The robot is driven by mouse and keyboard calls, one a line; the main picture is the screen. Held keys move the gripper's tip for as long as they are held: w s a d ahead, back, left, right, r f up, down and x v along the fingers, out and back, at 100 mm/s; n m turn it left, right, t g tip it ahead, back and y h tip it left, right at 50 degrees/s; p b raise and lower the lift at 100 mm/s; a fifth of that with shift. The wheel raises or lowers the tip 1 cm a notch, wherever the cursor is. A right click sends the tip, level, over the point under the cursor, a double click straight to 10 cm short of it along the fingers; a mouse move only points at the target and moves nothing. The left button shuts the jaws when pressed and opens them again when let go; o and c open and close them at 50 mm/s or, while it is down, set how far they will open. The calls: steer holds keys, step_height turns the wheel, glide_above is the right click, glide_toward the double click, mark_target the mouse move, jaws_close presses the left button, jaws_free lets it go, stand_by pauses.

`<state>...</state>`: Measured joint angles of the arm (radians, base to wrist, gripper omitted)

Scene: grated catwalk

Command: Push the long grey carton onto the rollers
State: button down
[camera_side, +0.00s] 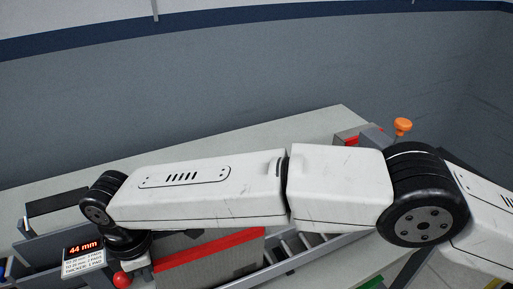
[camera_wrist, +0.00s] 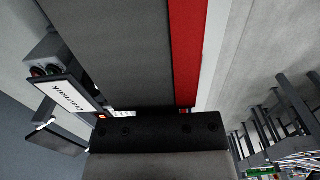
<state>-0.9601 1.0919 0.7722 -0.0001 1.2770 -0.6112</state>
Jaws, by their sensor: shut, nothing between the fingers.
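The long grey carton (camera_side: 215,262) has a red band along its upper edge in the side view. My arm covers part of it. In the wrist view its grey face (camera_wrist: 125,50) and red band (camera_wrist: 187,50) fill the upper middle. Metal rollers (camera_side: 308,243) lie to the right of the carton, partly hidden under my arm. My gripper (camera_side: 138,264) is low at the left end of the carton, shut and empty; its dark body (camera_wrist: 158,132) spans the bottom of the wrist view. The fingertips are hidden, so I cannot tell whether they touch the carton.
A display (camera_side: 83,252) reading 44 mm stands left of my gripper, with a red knob (camera_side: 122,280) close by. A labelled box (camera_wrist: 68,94) with buttons is left of the carton in the wrist view. An orange knob (camera_side: 403,126) stands at the back right.

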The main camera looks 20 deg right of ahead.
mark_target(235, 238)
steer(key=shift+d, duration=8.1)
steer(key=shift+r, duration=5)
steer(key=s+d+f+m+t, duration=0.1)
steer(key=d+m, duration=0.5)
steer(key=d, duration=0.6)
steer(key=s+d+f+m, duration=0.4)
steer(key=d+f+m, duration=0.1)
steer(key=d, duration=0.6)
steer(key=s+d+f+m+t, duration=0.1)
steer(key=s+d+f+m, duration=0.2)
steer(key=d+m, duration=0.4)
steer(key=d+f, duration=0.1)
steer(key=d, duration=0.4)
steer(key=shift+d+t, duration=0.3)
steer(key=shift+r, duration=0.15)
